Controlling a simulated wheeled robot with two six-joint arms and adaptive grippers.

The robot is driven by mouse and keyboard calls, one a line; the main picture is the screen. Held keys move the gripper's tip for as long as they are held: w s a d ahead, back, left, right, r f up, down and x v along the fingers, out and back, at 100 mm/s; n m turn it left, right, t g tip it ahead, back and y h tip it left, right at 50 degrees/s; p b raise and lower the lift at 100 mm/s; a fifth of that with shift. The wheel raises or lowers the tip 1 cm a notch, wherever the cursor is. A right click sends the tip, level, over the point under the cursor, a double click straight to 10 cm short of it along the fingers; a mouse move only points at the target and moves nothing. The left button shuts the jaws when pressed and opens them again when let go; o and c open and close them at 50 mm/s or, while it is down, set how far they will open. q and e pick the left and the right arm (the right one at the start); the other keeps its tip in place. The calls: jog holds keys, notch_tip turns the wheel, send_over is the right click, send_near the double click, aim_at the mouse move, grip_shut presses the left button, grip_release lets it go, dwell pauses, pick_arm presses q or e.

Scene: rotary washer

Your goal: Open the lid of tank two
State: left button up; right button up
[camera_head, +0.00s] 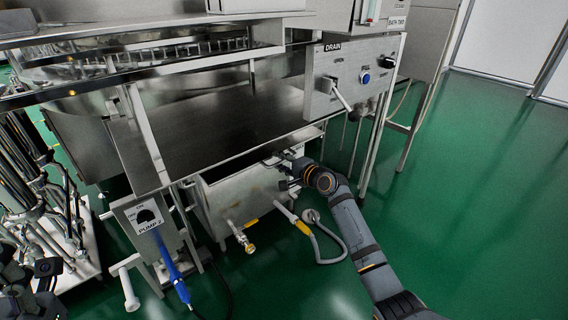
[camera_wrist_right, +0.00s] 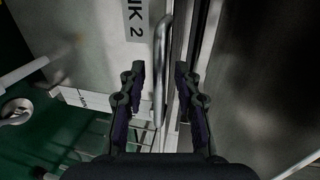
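Tank two is the steel box (camera_head: 235,195) under the washer's work table in the head view. In the right wrist view its label reads "NK 2" (camera_wrist_right: 136,20), partly cut off. A shiny bar handle (camera_wrist_right: 160,70) runs along the edge of its lid. My right gripper (camera_wrist_right: 160,72) is open, with one finger on each side of the handle and visible gaps to it. In the head view the right gripper (camera_head: 288,177) is at the tank's upper right edge, partly hidden by its own wrist. A dark part of my left arm shows at the lower left corner; its fingers are unclear.
The steel work table (camera_head: 215,130) overhangs the tank. Yellow-handled valves (camera_head: 245,238) and a grey hose (camera_head: 330,258) are in front. The pump 2 switch box (camera_head: 148,218) stands left, the drain panel (camera_head: 350,75) above right. Green floor is free at right.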

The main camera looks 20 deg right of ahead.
jog(key=v, duration=1.1)
jog(key=shift+s, duration=0.4)
jog(key=shift+d+r, duration=0.1)
jog(key=shift+d, duration=0.05)
